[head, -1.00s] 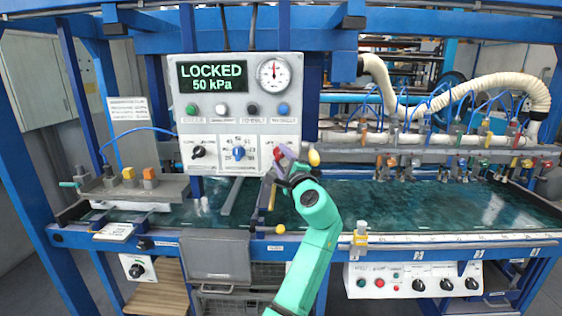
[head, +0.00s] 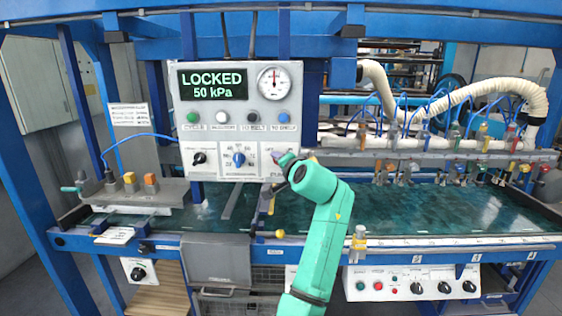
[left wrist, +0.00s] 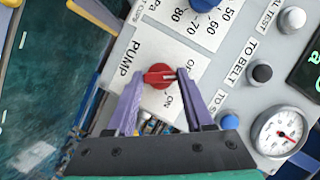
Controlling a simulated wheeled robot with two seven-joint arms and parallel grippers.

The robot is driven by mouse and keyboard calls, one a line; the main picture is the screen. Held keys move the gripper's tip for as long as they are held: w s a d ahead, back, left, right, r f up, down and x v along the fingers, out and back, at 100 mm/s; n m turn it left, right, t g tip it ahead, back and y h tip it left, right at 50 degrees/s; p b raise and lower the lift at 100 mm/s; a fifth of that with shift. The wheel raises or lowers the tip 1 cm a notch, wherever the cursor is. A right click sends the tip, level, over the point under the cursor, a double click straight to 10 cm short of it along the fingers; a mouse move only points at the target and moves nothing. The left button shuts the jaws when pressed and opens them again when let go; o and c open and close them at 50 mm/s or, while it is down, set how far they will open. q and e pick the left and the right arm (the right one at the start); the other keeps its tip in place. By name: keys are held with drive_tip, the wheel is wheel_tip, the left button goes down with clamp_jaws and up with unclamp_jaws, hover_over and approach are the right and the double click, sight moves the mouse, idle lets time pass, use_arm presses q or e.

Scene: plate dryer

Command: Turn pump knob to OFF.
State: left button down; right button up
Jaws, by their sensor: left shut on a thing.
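The control panel (head: 230,130) shows LOCKED and 50 kPa on its display (head: 212,84). The red pump knob (left wrist: 157,76) shows in the left wrist view beside the PUMP label (left wrist: 131,57). Its bar lies about level in that view, with the ON label (left wrist: 169,101) below its right end and another, partly hidden label above right. My left gripper (head: 279,158) is at the panel's lower right corner. Its purple fingers, also in the left wrist view (left wrist: 160,77), are shut on the knob from both sides. In the head view the gripper covers the knob. My right gripper is out of view.
A blue pressure knob (head: 239,159) and a black knob (head: 199,158) sit left of the pump knob. Several push buttons run above them, under a gauge (head: 274,82). The green dryer bed (head: 420,205) lies below and behind.

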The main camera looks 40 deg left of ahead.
use_arm(q)
drive_tip(key=shift+n+h+p, duration=0.35)
drive_tip(key=shift+n+h, duration=0.15)
drive_tip(key=shift+n, duration=0.4)
drive_tip(key=shift+f, duration=0.1)
drive_tip(key=shift+c, duration=1.4)
unclamp_jaws()
drive_tip(key=b+v, duration=0.3)
drive_tip(key=v, duration=1.1)
drive_tip(key=shift+s+d+r, duration=0.15)
drive_tip(key=shift+s+r, duration=0.05)
